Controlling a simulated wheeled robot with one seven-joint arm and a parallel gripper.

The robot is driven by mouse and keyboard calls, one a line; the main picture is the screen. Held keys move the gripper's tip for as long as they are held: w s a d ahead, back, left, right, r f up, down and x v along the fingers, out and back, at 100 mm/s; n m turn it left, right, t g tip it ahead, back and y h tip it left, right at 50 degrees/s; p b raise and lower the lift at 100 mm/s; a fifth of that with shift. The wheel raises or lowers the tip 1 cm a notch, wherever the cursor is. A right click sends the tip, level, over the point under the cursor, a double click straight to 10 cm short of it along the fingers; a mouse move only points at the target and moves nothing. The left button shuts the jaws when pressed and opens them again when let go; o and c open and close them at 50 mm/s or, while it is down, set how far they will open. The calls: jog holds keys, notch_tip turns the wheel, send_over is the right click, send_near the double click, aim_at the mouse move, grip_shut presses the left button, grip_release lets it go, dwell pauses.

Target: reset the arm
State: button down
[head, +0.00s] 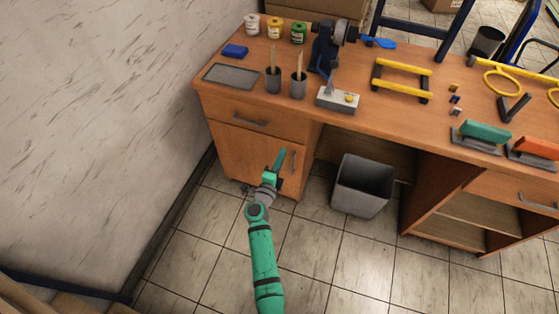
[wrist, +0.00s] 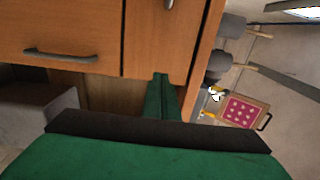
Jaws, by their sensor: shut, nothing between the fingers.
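My green arm reaches up from the bottom of the head view. My gripper (head: 281,160) is in front of the wooden desk (head: 222,150), near its lower left cabinet door, below the desktop. Its fingers are shut together and hold nothing. The wrist view shows the green fingers (wrist: 160,95) side by side in front of the cabinet. Whether they touch the door cannot be told.
A grey bin (head: 362,187) stands on the floor right of my gripper. A plain wall (head: 90,100) is at the left. The desktop holds paint jars (head: 275,28), brush cups (head: 298,85) and a clamp device (head: 325,50). Tiled floor (head: 330,245) is clear in front.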

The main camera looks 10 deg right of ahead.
jog(key=shift+v, duration=1.25)
jog(key=shift+a, duration=0.1)
jog(key=s+a+n+t+y, duration=0.25)
jog(key=s+n, duration=0.45)
jog(key=s, duration=0.8)
jog(key=s+a+r+n+y, duration=0.2)
jog(key=s+a+r+n, duration=0.1)
jog(key=s, duration=0.7)
jog(key=s+a+r+n+g+y, duration=0.1)
jog(key=s+a+r+n+y, duration=0.1)
jog(key=s+r+n, duration=0.3)
jog(key=s+a+r+n+g+y, duration=0.1)
jog(key=s+a+r+n+y, duration=0.2)
jog(key=s+n, duration=0.6)
jog(key=s+a+r, duration=0.1)
jog(key=s+a, duration=0.1)
jog(key=s, duration=0.5)
jog(key=shift+s+r, duration=0.25)
jog(key=shift+r, duration=0.15)
